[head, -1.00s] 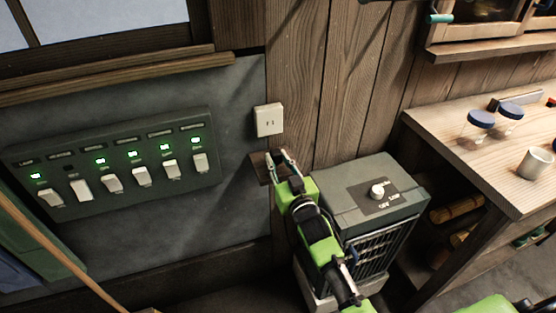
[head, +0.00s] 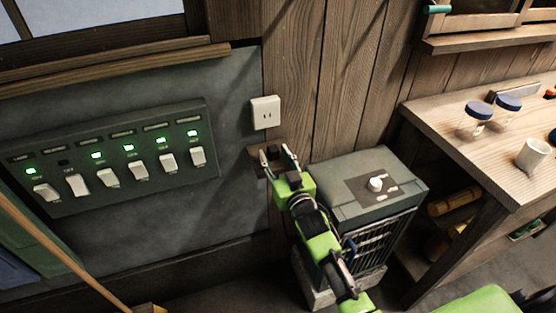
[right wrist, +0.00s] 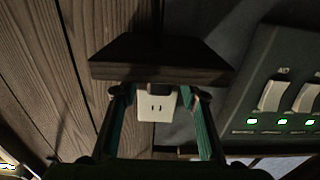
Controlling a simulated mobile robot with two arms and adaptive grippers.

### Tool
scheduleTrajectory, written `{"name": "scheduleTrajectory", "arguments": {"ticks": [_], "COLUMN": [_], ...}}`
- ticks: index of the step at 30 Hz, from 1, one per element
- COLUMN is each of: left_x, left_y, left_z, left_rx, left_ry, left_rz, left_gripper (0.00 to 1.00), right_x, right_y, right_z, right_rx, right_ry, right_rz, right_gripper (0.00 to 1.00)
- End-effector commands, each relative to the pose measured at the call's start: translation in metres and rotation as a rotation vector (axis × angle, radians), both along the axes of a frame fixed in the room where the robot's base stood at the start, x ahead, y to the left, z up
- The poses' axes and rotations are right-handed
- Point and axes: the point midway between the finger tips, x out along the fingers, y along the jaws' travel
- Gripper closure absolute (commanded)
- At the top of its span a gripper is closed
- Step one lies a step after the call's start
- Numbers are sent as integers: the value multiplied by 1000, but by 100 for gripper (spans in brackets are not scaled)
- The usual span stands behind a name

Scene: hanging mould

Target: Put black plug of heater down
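The black plug (head: 277,147) is a small dark block on the little wooden wall shelf (head: 254,154), below the white outlet (head: 265,112). My right gripper (head: 276,154) is open at the shelf, its fingertips apart on either side of the plug. In the right wrist view, which looks upside down, the plug (right wrist: 159,88) shows as a dark shape against the shelf's edge (right wrist: 160,74), between the open fingers of my right gripper (right wrist: 158,97). The outlet (right wrist: 157,108) is empty. The grey heater (head: 345,205) stands below and right. My left gripper is out of view.
A switch panel (head: 112,158) with several green lights is on the wall at left. A wooden workbench (head: 455,135) with two blue-lidded jars and a cup (head: 532,156) stands at right. My right arm passes close in front of the heater.

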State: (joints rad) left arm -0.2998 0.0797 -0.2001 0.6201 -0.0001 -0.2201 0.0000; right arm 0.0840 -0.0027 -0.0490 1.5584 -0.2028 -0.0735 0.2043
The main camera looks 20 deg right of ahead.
Motion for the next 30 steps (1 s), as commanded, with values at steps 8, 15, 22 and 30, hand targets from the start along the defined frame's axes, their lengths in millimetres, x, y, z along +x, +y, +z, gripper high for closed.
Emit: {"name": "scheduleTrajectory", "arguments": {"ticks": [8, 15, 22, 30], "left_x": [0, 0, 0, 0], "left_y": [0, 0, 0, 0], "left_z": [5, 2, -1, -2], "left_rx": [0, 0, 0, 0], "left_ry": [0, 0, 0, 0], "left_rz": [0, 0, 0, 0], "left_gripper": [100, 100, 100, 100], "right_x": [-24, -74, -108, -120], "right_y": [-1, -2, -4, -4], "right_z": [9, 9, 10, 11], "right_rx": [-1, 0, -1, -1], "right_ry": [3, 2, 1, -1], "right_rz": [0, 0, 0, 0], "right_gripper": [60, 60, 60, 60]}}
